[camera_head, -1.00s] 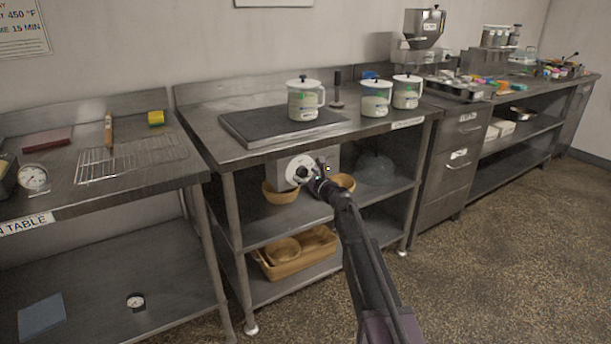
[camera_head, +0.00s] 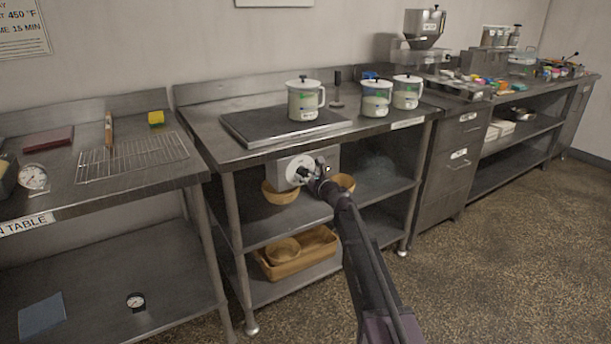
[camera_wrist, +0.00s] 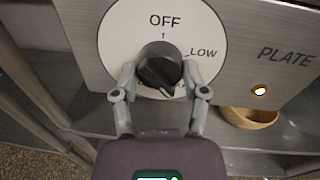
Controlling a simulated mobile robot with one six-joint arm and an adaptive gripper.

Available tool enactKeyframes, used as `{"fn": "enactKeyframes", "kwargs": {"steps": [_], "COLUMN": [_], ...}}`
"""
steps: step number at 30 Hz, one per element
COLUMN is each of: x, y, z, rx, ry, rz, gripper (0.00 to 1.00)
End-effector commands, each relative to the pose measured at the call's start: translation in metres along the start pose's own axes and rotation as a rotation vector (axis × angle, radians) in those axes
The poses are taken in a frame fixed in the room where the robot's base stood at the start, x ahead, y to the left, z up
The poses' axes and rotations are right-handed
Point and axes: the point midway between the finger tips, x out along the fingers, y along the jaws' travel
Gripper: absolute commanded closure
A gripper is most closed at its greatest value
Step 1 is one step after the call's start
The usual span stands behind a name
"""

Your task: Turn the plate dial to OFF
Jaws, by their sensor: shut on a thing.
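The plate dial is a round black knob (camera_wrist: 158,62) on a white disc (camera_wrist: 118,35) marked OFF at the top and LOW at the upper right. The knob's pale pointer line appears toward the lower right, away from OFF; its exact setting is partly hidden. My gripper (camera_wrist: 160,72) is shut on the knob, with one finger at its left and one at its right. In the head view, my gripper (camera_head: 307,175) is at the front of the grey control box (camera_head: 325,160) under the table top.
The dark hot plate (camera_head: 245,125) lies above, bearing a white lidded jug (camera_head: 302,100). Wooden bowls (camera_head: 280,194) stand on the shelf beside and below the box. A table leg (camera_head: 236,225) stands left. The floor (camera_head: 480,265) at right is open.

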Motion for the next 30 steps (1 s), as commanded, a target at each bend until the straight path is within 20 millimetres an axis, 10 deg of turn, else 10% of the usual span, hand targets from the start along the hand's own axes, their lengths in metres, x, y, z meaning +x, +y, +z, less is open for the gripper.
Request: {"fn": "enactKeyframes", "kwargs": {"steps": [30], "x": [0.0020], "y": [-0.0039], "z": [0.0026], "rx": [-0.788], "ry": [0.057], "rz": [0.001], "gripper": [0.90]}}
